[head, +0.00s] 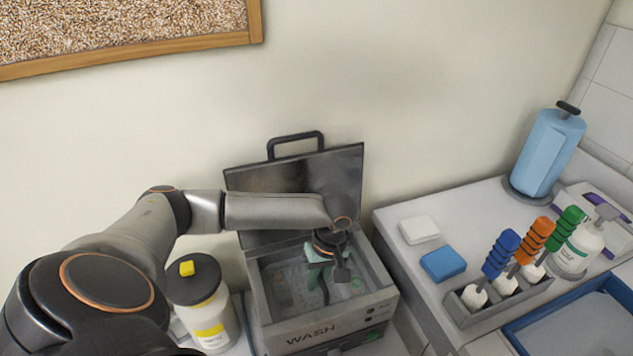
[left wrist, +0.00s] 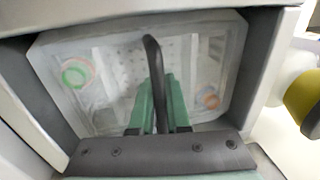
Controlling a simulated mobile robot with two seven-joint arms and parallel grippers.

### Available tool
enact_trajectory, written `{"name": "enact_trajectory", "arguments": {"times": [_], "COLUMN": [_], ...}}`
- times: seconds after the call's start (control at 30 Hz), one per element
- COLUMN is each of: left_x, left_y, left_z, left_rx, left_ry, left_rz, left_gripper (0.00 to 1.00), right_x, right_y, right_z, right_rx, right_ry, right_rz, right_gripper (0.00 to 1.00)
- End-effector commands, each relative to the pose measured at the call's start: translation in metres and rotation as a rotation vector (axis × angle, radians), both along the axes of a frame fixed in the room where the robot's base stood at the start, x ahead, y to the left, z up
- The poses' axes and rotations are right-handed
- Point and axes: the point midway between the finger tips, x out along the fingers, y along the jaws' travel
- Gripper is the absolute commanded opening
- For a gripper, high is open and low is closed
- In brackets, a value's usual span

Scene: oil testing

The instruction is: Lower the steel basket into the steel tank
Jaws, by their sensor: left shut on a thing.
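The steel tank (head: 322,319), a box marked WASH, stands below my left arm with its dark lid raised behind it. My left gripper (head: 322,262) points down into the tank opening. Its green fingers (left wrist: 155,100) are shut on the dark upright handle (left wrist: 151,52) of the steel basket (left wrist: 125,65). The basket lies inside the tank walls (left wrist: 262,70), under a pale, hazy surface. A green-ringed item (left wrist: 76,74) and an orange-ringed item (left wrist: 210,100) show in it. Whether the basket touches the tank floor cannot be told. My right gripper is not in view.
A white bottle (head: 212,325) with a black lid and yellow label stands left of the tank. The raised lid (head: 345,175) is close behind. The right counter (head: 398,260) holds sponges, several brushes, a bottle and a blue paper roll (head: 549,152).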

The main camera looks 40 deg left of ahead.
Motion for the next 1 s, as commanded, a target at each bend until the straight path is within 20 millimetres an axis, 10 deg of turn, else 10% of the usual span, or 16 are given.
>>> {"name": "enact_trajectory", "arguments": {"times": [0.53,0.57,0.8,1.0], "left_x": [0.0,0.001,0.0,0.0], "left_y": [0.0,0.0,0.0,0.0], "left_z": [-0.016,-0.016,-0.016,-0.016], "left_rx": [-0.001,-0.001,0.0,0.0], "left_ry": [-0.001,-0.002,-0.002,-0.001], "left_rz": [-0.001,-0.001,-0.001,-0.001], "left_gripper": [0.0,0.18,0.45,0.49], "right_x": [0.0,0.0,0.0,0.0], "right_y": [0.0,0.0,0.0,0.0], "right_z": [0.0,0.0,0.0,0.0], "right_rx": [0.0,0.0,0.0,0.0], "right_ry": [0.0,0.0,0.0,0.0], "right_rz": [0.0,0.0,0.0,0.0], "right_gripper": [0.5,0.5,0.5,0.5]}}
